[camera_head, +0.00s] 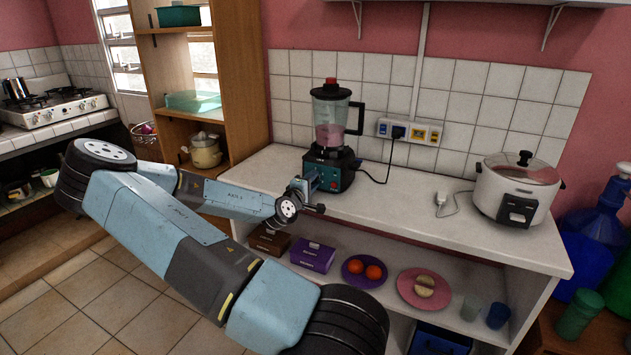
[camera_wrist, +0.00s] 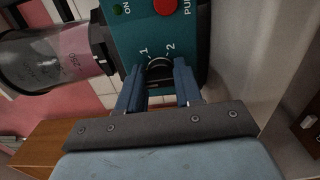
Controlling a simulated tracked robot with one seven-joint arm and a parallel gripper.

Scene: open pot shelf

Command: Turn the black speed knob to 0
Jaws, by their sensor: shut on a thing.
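The black speed knob (camera_wrist: 158,67) sits between the 1 and 2 marks, mostly hidden by my fingers. My gripper (camera_wrist: 158,80) is shut on the knob, one blue finger on each side. In the head view my gripper (camera_head: 308,186) is at the blender's front. The knob's pointer cannot be made out.
A black cord runs from the blender to the wall socket (camera_head: 409,131). Below are boxes (camera_head: 313,256) and plates with fruit and bread. A wooden shelf (camera_head: 243,80) stands left of the counter.

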